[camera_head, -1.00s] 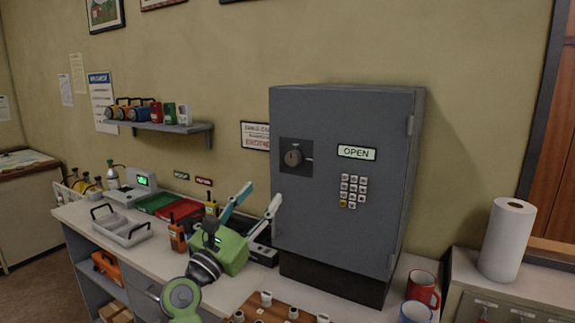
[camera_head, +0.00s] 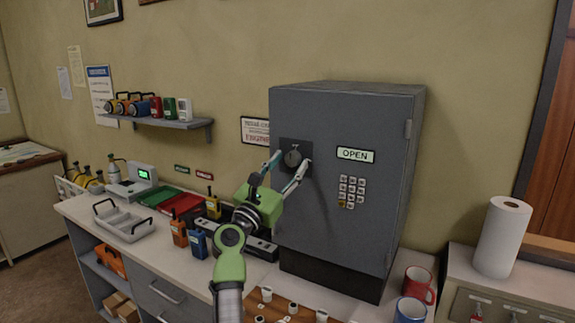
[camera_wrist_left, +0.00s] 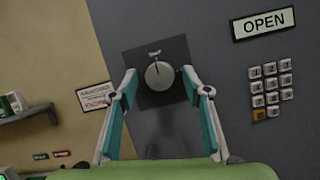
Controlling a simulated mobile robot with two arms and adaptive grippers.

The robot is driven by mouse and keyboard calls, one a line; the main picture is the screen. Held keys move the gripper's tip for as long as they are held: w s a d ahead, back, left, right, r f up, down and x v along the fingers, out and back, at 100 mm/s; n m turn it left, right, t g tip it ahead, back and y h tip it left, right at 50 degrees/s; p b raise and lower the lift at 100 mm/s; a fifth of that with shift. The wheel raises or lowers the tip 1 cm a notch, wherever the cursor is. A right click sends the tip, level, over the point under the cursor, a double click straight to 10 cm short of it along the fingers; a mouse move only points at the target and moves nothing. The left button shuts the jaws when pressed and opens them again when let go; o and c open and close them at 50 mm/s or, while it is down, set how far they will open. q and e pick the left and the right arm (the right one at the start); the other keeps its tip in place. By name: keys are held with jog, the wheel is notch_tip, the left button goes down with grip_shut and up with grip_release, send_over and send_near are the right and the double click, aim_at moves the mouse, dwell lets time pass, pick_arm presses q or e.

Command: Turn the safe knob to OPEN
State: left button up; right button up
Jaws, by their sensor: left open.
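The grey safe (camera_head: 345,225) stands on the counter, its door closed. Its round knob (camera_head: 293,158) sits on a dark square plate at the door's upper left. The knob also shows in the left wrist view (camera_wrist_left: 159,75), with a small mark above it. An OPEN label (camera_head: 355,154) is on the door to the right of the knob. My left gripper (camera_head: 287,165) is open, its two fingers spread to either side of the knob; I cannot tell whether they touch it. In the left wrist view the knob lies between and just beyond the fingertips. My right gripper is not in view.
A keypad (camera_head: 352,191) is on the door below the label. Radios (camera_head: 197,243), trays (camera_head: 125,222) and a green-screen device stand on the counter to the left. Mugs (camera_head: 419,285) stand at the safe's right foot. A wall shelf (camera_head: 165,121) holds several items.

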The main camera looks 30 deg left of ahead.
pick_arm(q)
jog(key=c, duration=1.1)
